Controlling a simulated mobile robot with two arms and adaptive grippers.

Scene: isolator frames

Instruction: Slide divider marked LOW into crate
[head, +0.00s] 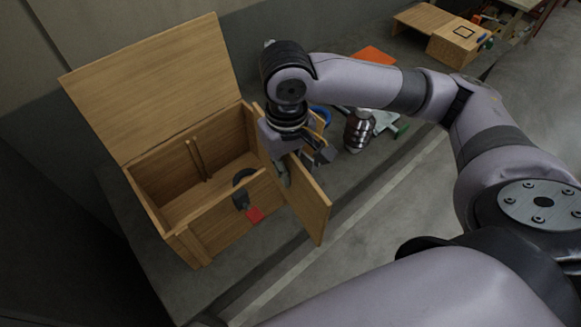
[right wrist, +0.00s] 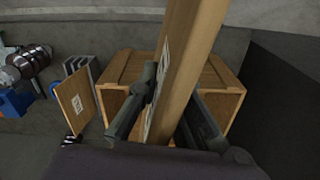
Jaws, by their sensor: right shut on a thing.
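The wooden crate (head: 202,238) stands at the left of the head view with its lid (head: 160,85) raised. My right gripper (head: 300,163) is at the crate's right side, shut on a flat wooden divider (head: 308,205). The divider is upright and tilted, close to the crate's right end; I cannot tell whether they touch. In the right wrist view the divider (right wrist: 188,65) passes between the fingers; its white label is too oblique to read. My left gripper is not in view.
A dark latch (head: 241,199) and a red tag (head: 255,215) are on the crate's front. Another labelled panel (right wrist: 75,98) shows in the wrist view. Floor at front right is clear.

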